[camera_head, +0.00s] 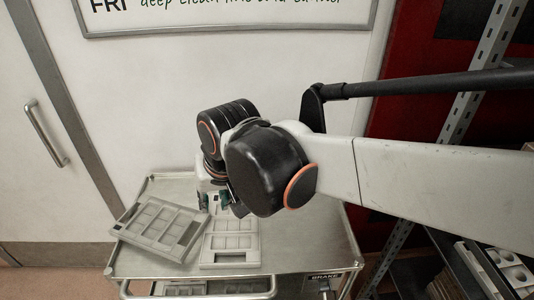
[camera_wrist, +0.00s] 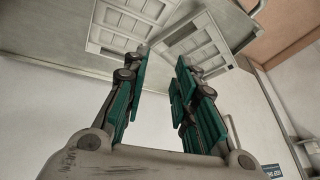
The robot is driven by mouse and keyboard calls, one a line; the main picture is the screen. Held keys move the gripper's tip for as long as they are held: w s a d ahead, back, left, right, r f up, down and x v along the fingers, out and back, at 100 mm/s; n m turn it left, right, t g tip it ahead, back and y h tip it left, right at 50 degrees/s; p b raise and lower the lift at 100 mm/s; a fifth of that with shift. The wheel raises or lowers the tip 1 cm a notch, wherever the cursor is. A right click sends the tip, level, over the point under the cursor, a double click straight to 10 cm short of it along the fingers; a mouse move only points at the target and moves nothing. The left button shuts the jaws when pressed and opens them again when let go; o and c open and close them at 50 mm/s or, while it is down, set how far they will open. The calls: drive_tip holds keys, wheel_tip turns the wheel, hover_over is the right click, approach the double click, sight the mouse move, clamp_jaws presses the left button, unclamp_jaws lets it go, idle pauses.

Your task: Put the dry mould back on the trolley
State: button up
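The trolley (camera_head: 292,255) is a grey metal cart with a flat top. Two pale grey moulds with rectangular pockets lie on it. The left mould (camera_head: 160,226) lies askew near the trolley's left edge; the right mould (camera_head: 230,243) lies nearly square beside it, its far part hidden by my arm. Both show in the wrist view, the askew one (camera_wrist: 196,42) and the squarer one (camera_wrist: 126,22). I cannot tell which is dry. My gripper (camera_head: 215,200) is over the trolley top by the moulds. In the wrist view its green-padded fingers (camera_wrist: 162,57) are apart with nothing between them.
More moulds (camera_head: 180,289) sit on the trolley's lower level. A rack (camera_head: 400,240) with shelves stands at the right. A white wall with a framed board (camera_head: 230,30) is behind, and a door (camera_head: 35,130) is at the left. The trolley top's right side looks clear.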

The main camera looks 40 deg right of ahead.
drive_tip(key=shift+s+d+r+n+t, duration=0.1)
drive_tip(key=shift+s+d+n+t, duration=0.1)
drive_tip(key=shift+s+n+t, duration=0.4)
drive_tip(key=shift+s+d+r+n+t, duration=0.1)
drive_tip(key=shift+s+d+n+t, duration=0.1)
drive_tip(key=shift+s+n, duration=0.7)
drive_tip(key=shift+s+d+n+t, duration=0.2)
drive_tip(key=shift+s+n+t, duration=0.2)
drive_tip(key=shift+s, duration=0.7)
drive_tip(key=shift+f+b, duration=0.9)
drive_tip(key=shift+b, duration=0.05)
